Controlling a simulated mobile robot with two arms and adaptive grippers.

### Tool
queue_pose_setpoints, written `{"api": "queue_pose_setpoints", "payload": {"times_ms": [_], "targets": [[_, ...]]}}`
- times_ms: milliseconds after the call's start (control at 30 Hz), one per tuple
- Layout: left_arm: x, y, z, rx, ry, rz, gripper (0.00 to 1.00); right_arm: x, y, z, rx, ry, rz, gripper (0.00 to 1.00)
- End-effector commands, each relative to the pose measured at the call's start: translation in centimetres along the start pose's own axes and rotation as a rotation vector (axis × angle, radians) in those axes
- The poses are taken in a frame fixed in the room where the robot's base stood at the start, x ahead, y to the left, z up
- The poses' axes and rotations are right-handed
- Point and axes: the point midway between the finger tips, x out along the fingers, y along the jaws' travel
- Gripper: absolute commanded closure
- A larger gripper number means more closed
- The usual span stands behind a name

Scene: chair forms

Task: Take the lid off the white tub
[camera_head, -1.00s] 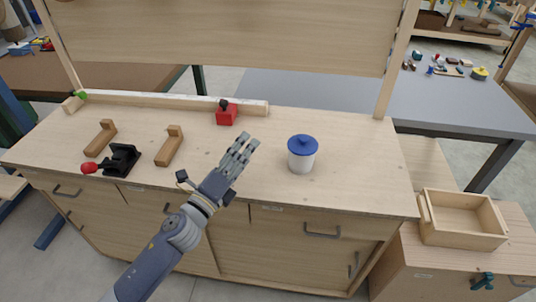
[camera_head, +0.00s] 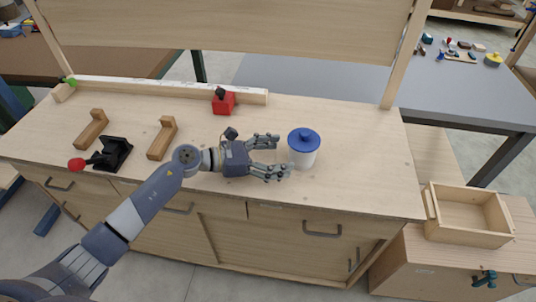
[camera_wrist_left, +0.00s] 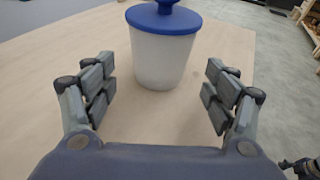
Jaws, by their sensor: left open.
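The white tub (camera_head: 302,158) stands upright on the wooden workbench, with its blue lid (camera_head: 304,139) on top and a round knob in the lid's middle. My left gripper (camera_head: 283,157) is open and empty, just left of the tub, its fingers pointing at it. In the left wrist view the tub (camera_wrist_left: 161,62) stands ahead, centred between the spread fingers of the gripper (camera_wrist_left: 162,95) and beyond their tips. The lid (camera_wrist_left: 163,19) is at the top edge there, its knob partly cut off.
Left on the workbench (camera_head: 360,170) are two wooden brackets (camera_head: 162,138), (camera_head: 91,129), a black tool with a red knob (camera_head: 110,154) and a red block (camera_head: 223,103). An open wooden box (camera_head: 468,214) sits lower right. The bench right of the tub is clear.

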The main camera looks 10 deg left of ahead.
Motion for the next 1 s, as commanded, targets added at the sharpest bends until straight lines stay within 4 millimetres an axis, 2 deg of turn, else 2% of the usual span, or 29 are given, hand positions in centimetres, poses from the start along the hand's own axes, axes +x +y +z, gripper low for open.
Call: {"api": "queue_pose_setpoints", "payload": {"times_ms": [300,500,700,1000], "targets": [[3.9,-0.1,0.0,-0.003,-0.003,-0.001,0.22,0.2,0.2,-1.0,0.0,0.015,0.002,0.22],[5.8,0.0,0.0,-0.002,-0.002,-0.001,0.22,0.5,0.2,-1.2,0.0,0.02,0.002,0.22],[6.6,0.0,0.0,-0.001,-0.001,0.0,0.22,0.6,0.2,-1.2,0.0,0.02,0.002,0.22],[6.7,0.0,0.0,-0.001,0.0,0.0,0.22,0.6,0.2,-1.2,0.0,0.018,0.002,0.22]]}}
